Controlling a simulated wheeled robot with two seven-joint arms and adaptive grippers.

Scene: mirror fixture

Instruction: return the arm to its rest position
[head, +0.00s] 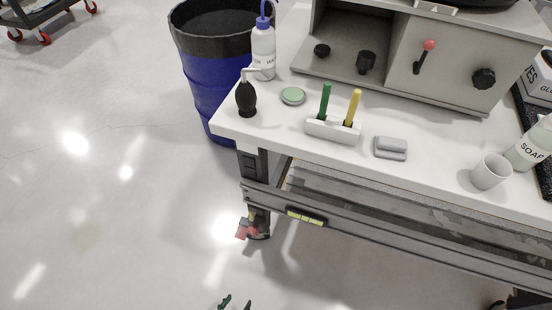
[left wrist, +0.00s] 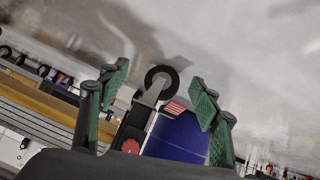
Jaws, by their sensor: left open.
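My left gripper (head: 236,304) shows only as two dark green fingertips at the bottom edge of the head view, low in front of the bench and over the floor. In the left wrist view the left gripper (left wrist: 158,82) has its two green fingers wide apart, with nothing held between them. A caster wheel (left wrist: 161,82) and part of a blue drum (left wrist: 178,138) show beyond the fingers. The rest of the left arm is hidden below the head view. My right gripper cannot be made out in either view.
A blue drum (head: 205,95) stands behind.

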